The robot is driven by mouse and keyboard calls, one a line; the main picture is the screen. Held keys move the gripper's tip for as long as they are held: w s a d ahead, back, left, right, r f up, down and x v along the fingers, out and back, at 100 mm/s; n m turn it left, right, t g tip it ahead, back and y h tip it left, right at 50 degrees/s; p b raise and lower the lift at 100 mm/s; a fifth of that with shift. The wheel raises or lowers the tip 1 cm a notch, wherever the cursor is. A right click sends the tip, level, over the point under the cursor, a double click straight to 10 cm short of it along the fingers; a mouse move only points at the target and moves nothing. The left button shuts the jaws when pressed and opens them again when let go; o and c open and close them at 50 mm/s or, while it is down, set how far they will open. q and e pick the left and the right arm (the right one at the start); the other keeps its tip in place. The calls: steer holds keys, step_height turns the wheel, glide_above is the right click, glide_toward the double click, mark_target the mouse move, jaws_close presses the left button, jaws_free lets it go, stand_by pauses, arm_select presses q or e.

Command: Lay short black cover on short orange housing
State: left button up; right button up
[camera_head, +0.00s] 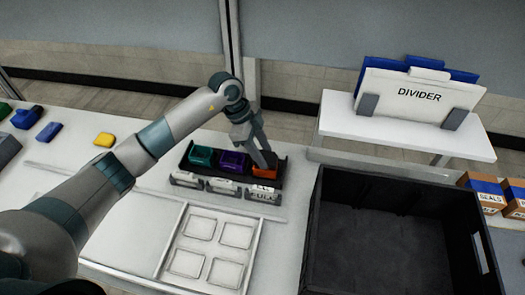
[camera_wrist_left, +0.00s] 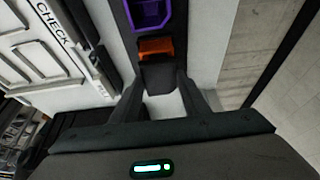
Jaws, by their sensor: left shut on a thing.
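The short orange housing (camera_head: 262,172) sits at the right end of a black holder (camera_head: 225,180), beside a purple housing (camera_head: 233,162) and a teal one (camera_head: 201,156). My left gripper (camera_head: 263,158) is over the orange housing, pointing down. In the left wrist view its fingers are shut on the short black cover (camera_wrist_left: 160,78), which is right beside or over the edge of the orange housing (camera_wrist_left: 156,47). I cannot tell whether they touch. Part of the orange housing is hidden by the cover. The purple housing (camera_wrist_left: 148,14) shows beyond it. My right gripper is not in view.
White labelled cards (camera_head: 222,186) stand in front of the holder. A white frame with square pads (camera_head: 205,245) lies nearer. A large black crate (camera_head: 385,225) is at right, with a divider stand (camera_head: 418,97) behind. A yellow piece (camera_head: 104,140) and blue pieces (camera_head: 49,132) lie at left.

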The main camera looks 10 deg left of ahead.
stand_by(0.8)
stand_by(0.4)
arm_select(q)
steer(key=shift+f, duration=0.75)
stand_by(0.7)
steer(key=o, duration=1.1)
steer(key=shift+r, duration=0.1)
